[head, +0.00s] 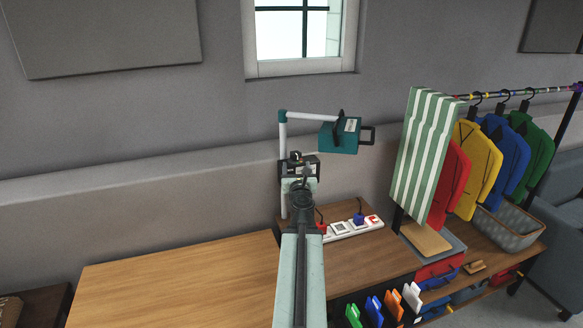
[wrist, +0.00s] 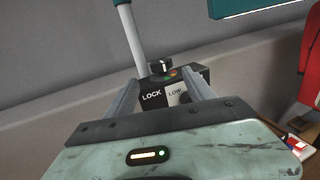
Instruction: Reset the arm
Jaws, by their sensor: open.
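My arm reaches up from the bottom middle of the head view. My gripper (head: 300,168) is at its far end, in front of the grey wall and over the back of the wooden table. In the wrist view my gripper (wrist: 163,82) has its two grey fingers spread apart. A dark control box (wrist: 160,92) marked LOCK and LOW, with a knob on top, shows between and beyond the fingertips; I cannot tell whether they touch it. A lamp (head: 339,136) with a teal head and white pole stands right by my gripper; the pole's lower part is partly hidden.
A wooden table (head: 180,282) is bare at left. A white power strip (head: 352,228) lies right of my arm. Coloured folders (head: 393,303) are at the front.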

